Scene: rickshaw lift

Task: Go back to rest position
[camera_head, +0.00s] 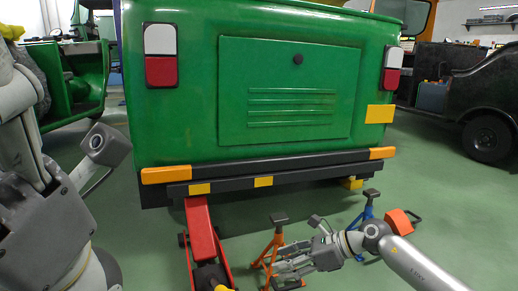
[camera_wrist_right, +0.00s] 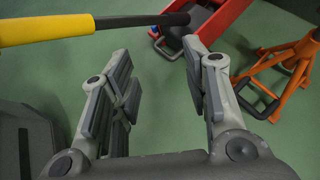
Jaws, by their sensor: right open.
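My right gripper (camera_head: 280,268) is at the lower middle of the head view, above the floor near the orange jack stand (camera_head: 275,250). In the right wrist view its two fingers (camera_wrist_right: 160,75) are spread apart with nothing between them. The yellow-and-black handle (camera_wrist_right: 50,29) of the red floor jack (camera_head: 202,235) passes beyond the fingertips, apart from them. My left arm and hand (camera_head: 40,215) fill the left edge of the head view, close to the camera; their finger opening cannot be made out. The green rickshaw (camera_head: 200,110) stands behind, above the jack.
A blue jack stand (camera_head: 370,208) stands on the floor right of the orange one, close to my right arm. A black vehicle (camera_head: 485,105) is at the far right and another green vehicle (camera_head: 85,85) at the left. Green floor is clear between the rickshaw and the black vehicle.

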